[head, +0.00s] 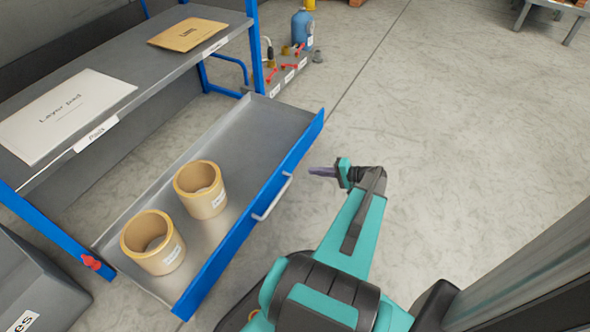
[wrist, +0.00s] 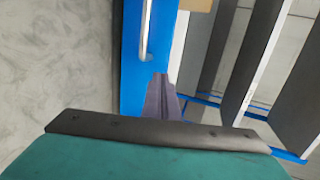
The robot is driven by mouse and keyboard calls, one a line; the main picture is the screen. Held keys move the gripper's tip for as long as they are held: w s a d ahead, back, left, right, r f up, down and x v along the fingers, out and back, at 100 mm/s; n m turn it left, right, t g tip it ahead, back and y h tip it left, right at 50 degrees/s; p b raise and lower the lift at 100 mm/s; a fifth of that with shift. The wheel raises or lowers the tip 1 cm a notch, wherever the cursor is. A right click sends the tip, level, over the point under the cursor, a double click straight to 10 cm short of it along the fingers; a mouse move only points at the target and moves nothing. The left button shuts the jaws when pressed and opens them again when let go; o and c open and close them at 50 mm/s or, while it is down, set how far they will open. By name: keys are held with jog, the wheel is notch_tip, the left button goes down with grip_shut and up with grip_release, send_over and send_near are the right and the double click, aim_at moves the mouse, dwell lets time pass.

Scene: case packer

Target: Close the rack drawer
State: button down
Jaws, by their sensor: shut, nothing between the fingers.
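The rack drawer (head: 247,139) is pulled out from under the grey shelf in the head view. It has a grey tray, a blue front and a light bar handle (head: 272,197). Two tan rolls, a nearer one (head: 168,262) and a farther one (head: 205,205), stand in it. My gripper (head: 312,171) is shut and empty, to the right of the blue front, apart from the handle in the picture. In the wrist view, the shut fingers (wrist: 160,85) point along the blue drawer front (wrist: 131,60), with the handle (wrist: 147,30) beyond the tips. Contact cannot be told.
The rack shelf (head: 150,60) above the drawer holds a layer pad (head: 66,110) and a brown envelope (head: 187,34). A grey bin (head: 30,285) is at lower left.

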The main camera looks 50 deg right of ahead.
jog(key=d, duration=0.1)
jog(key=s+d, duration=0.1)
jog(key=d, duration=0.1)
jog(key=shift+s+d+f+t+h+b, duration=0.1)
jog(key=shift+s+f+t+h+b, duration=0.05)
jog(key=shift+s+t+h+b, duration=0.25)
jog(key=b, duration=0.5)
send_near(287, 160)
jog(key=w+f, duration=0.1)
jog(key=w, duration=0.1)
jog(key=w+a+f, duration=0.1)
jog(key=w, duration=0.1)
jog(key=shift+w+f, duration=0.1)
jog(key=shift+f, duration=0.2)
jog(key=shift+w+a+r, duration=0.1)
jog(key=shift+w+a, duration=0.1)
jog(key=shift+w, duration=0.55)
jog(key=shift+w+d, duration=0.1)
